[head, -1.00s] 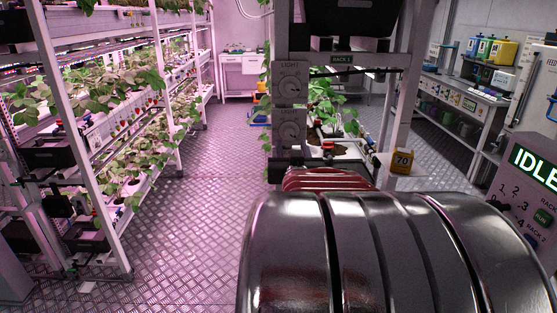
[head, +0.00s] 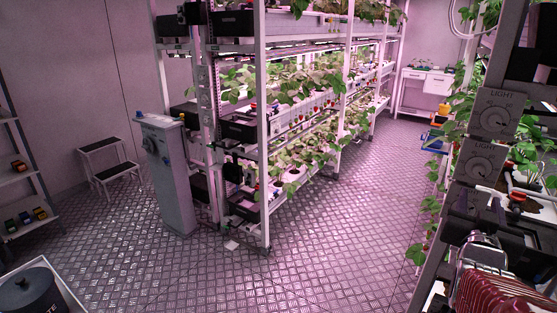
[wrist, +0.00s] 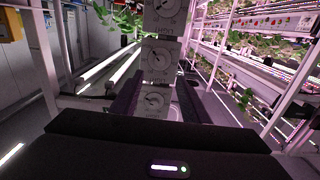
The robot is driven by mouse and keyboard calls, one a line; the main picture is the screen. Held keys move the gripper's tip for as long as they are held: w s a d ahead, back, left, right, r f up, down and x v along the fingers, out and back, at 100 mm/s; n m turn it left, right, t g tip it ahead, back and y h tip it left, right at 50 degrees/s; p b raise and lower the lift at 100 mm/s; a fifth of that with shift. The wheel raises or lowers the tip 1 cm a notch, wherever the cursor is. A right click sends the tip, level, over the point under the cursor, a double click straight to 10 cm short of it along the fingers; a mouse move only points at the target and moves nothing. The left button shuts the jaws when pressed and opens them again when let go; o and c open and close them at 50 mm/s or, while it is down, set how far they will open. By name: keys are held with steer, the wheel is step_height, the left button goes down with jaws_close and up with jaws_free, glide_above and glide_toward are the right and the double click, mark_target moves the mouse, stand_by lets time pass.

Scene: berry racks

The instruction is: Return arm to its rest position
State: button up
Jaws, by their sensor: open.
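My gripper (wrist: 156,92) shows in the wrist view as two dark fingers set apart, with nothing held between them. Stacked light dial panels (wrist: 160,60) on a rack post stand beyond the fingers and show in the gap. I cannot tell whether the fingers touch the post. In the head view, part of my arm with a red ribbed sleeve is at the lower right corner, close to the rack post and its light dials (head: 487,160). The gripper cannot be made out clearly there.
A plant rack (head: 264,130) stands in the middle, with a grey pedestal (head: 166,175) before it. A step stool (head: 108,165) is by the left wall. A dark canister (head: 28,292) is at the lower left. The metal floor aisle (head: 340,235) is clear.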

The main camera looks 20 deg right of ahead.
steer(key=w+a+f+n+y, duration=0.2)
steer(key=w+a+f+y, duration=0.2)
steer(key=a, duration=0.5)
steer(key=w+a+f+n+y, duration=0.2)
steer(key=w+a+f+y, duration=0.25)
steer(key=a, duration=0.55)
steer(key=s+a+f+n+g+y, duration=0.2)
steer(key=s+a, duration=0.4)
steer(key=a, duration=0.4)
steer(key=s+a+f+n+g+y, duration=0.1)
steer(key=s+a+n+g+y, duration=0.2)
steer(key=s+a, duration=0.4)
steer(key=a+n+g, duration=0.1)
steer(key=a, duration=0.2)
steer(key=shift+a+f, duration=0.35)
steer(key=shift+a, duration=0.05)
steer(key=shift+s, duration=0.1)
steer(key=shift+c, duration=0.4)
steer(key=shift+c, duration=1)
